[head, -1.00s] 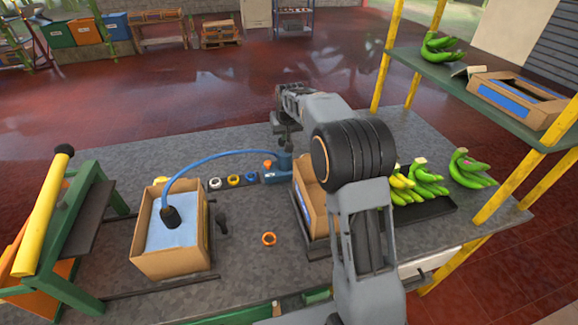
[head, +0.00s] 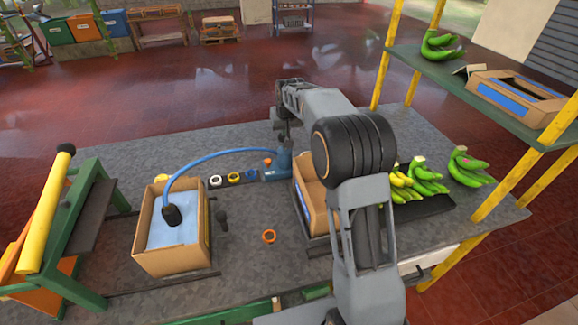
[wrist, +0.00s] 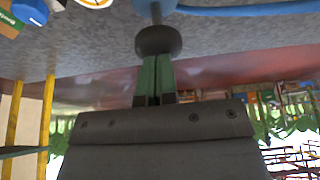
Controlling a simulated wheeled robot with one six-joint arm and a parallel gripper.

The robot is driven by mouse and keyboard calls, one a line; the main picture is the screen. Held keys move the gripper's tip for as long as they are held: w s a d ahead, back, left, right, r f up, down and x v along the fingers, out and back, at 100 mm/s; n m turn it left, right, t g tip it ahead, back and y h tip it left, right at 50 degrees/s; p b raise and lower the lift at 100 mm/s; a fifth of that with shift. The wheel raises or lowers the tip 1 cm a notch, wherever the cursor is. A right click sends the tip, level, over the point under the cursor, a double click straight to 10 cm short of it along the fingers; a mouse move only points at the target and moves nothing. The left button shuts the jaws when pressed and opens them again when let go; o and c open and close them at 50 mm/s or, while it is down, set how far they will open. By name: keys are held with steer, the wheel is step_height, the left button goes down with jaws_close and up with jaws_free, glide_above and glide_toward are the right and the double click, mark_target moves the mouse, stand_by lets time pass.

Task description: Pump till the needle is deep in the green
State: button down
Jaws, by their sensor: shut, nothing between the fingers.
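The blue pump (head: 276,174) stands on the grey table, partly behind my forearm. Its blue hose (head: 215,156) arches left to a dark nozzle (head: 172,215) in the lined cardboard box. In the wrist view, a dark round knob (wrist: 158,41) sits on a rod rising from the blue pump body (wrist: 155,5). My gripper (wrist: 154,60) is shut and empty, its green fingertips right at the knob; I cannot tell whether they touch. A white dial with an orange rim (wrist: 93,2) is cut off at the top edge; its needle cannot be read.
Several coloured rings (head: 233,177) lie left of the pump, and an orange ring (head: 269,236) lies in front. The lined box (head: 172,262) stands left. Another cardboard box (head: 312,207) and bananas (head: 425,178) are right. A shelf (head: 480,93) overhangs the right end.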

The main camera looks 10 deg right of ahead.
step_height(320, 180, down, 2)
steer(key=shift+f+b, duration=0.2)
steer(key=shift+b, duration=0.45)
steer(key=shift+r+p, duration=1.5)
steer(key=shift+r, duration=0.4)
steer(key=shift+f, duration=0.1)
steer(key=shift+f+b, duration=1.4)
steer(key=shift+f, duration=0.45)
steer(key=shift+r+p, duration=1.5)
steer(key=shift+r, duration=0.5)
steer(key=shift+f, duration=0.15)
